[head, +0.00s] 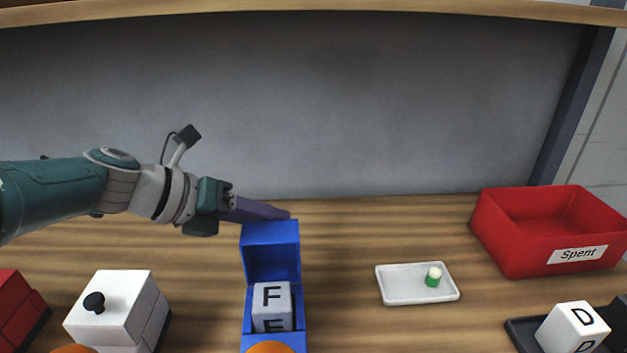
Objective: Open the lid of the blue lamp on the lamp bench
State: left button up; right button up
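The blue lamp (303,325) stands on the wooden bench (350,225) at bottom centre. Its blue lid (272,262) is raised at the back, so the inside shows. A whitish block with the letters F and E (272,305) sits inside it. My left gripper (262,210) reaches in from the left, its fingers just behind and above the lid's top edge. I cannot tell whether they touch the lid. The fingers overlap from this side, so their gap is hidden. Nothing is seen held. My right gripper is not in view.
A white lamp box with a black knob (108,303) and part of a red box (18,308) are at left. A white tray (390,290) holds a green-and-white cylinder (433,277). A red "Spent" bin (515,255) and a D block (572,328) are at right.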

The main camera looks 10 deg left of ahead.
pick_arm(q)
jog(key=p+v, duration=0.9)
jog(key=v, duration=0.1)
dwell(0.9)
